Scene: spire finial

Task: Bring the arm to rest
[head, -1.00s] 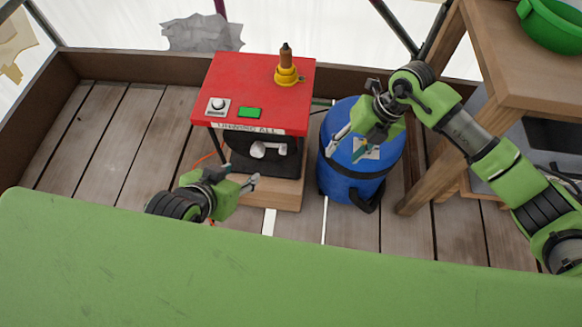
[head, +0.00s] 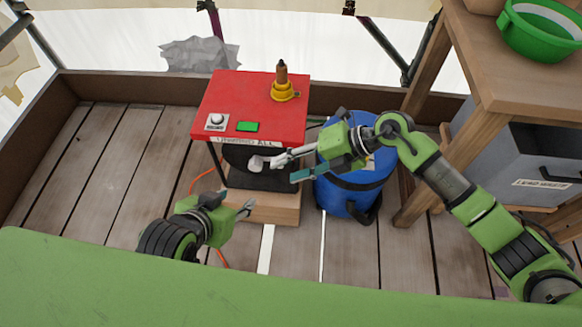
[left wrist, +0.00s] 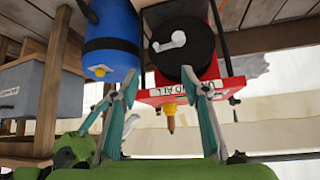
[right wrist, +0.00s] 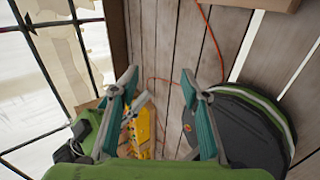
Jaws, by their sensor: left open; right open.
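My left gripper (head: 245,208) is low in front of the red stand (head: 222,92) in the head view, its jaws open and empty. In the left wrist view its fingers (left wrist: 160,85) are apart, with the stand beyond them. My right gripper (head: 284,168) is open and empty; in the head view it overlaps the stand's dark front, by the white handle (head: 256,163). I cannot tell if it touches. In the right wrist view its fingers (right wrist: 158,74) are apart over floor planks. A brown pointed finial (head: 282,72) stands upright in a yellow collar (head: 284,91) on the stand.
A blue barrel (head: 350,190) stands right of the red stand, partly behind my right arm. A wooden table (head: 535,85) with a green bowl (head: 545,35) is at the right. A green surface (head: 200,290) fills the front. Planks at the left are clear.

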